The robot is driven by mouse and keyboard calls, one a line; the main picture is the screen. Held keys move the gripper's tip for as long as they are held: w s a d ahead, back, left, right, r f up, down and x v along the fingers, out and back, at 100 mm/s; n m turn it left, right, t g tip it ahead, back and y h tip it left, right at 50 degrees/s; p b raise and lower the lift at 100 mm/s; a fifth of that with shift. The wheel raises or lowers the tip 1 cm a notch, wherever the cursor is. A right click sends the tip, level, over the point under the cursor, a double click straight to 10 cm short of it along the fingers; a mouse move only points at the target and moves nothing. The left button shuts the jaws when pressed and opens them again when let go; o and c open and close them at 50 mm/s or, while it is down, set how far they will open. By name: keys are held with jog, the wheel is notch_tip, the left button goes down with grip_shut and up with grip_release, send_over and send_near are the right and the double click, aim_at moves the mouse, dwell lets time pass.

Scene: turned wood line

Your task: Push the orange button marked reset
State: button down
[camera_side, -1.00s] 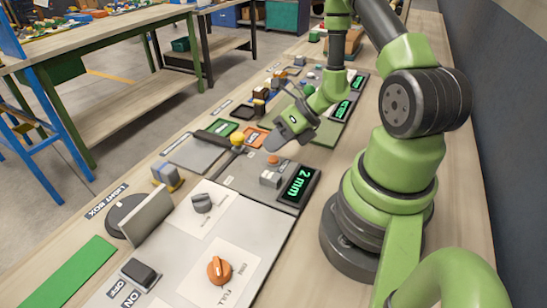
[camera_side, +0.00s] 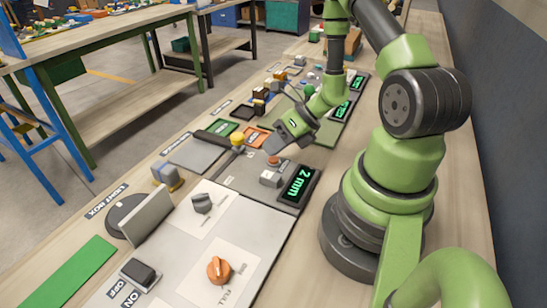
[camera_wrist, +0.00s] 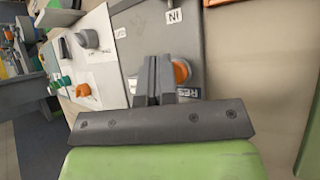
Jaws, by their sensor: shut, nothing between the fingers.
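The orange button (camera_side: 273,160) stands on a grey panel next to a display reading 2 mm (camera_side: 300,186). In the wrist view the orange button (camera_wrist: 182,70) shows just right of my fingers, partly hidden by them. A partly covered label starting "RES" (camera_wrist: 188,92) lies beside it. My gripper (camera_side: 271,147) is shut and empty, its fingertips pointing down close above the button in the side view. In the wrist view my gripper (camera_wrist: 158,62) has its two dark fingers together. I cannot tell whether they touch the button.
A yellow knob (camera_side: 237,139) stands to the left. Nearer are a panel with an orange dial (camera_side: 219,270) and a grey dial (camera_side: 202,203). Several small blocks and trays lie farther along the bench.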

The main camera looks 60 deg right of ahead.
jog(key=shift+f, duration=0.35)
dwell(0.4)
jog(key=shift+r, duration=0.8)
jog(key=shift+r, duration=2.5)
